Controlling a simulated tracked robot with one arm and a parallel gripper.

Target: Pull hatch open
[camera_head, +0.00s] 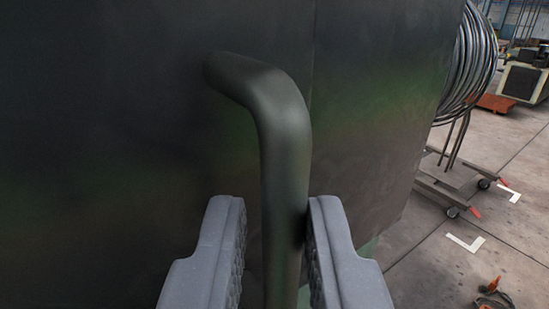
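The hatch (110,120) is a dark, flat, dull metal panel that fills the left and middle of the head camera view. A thick, dark, bent-tube handle (284,150) comes out of it and turns downward. My gripper (277,215) is open, with one grey finger on each side of the handle's upright part. A gap shows between the left finger and the handle. The right finger is very close to the handle; I cannot tell whether it touches. The handle's lower end is out of view.
A thin vertical seam runs behind the handle, with another dark panel (385,90) to its right. Beyond its edge, a coil of metal tubing (475,62) stands on a wheeled frame. The concrete floor (430,235) is mostly clear there, with an orange object (492,292) at lower right.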

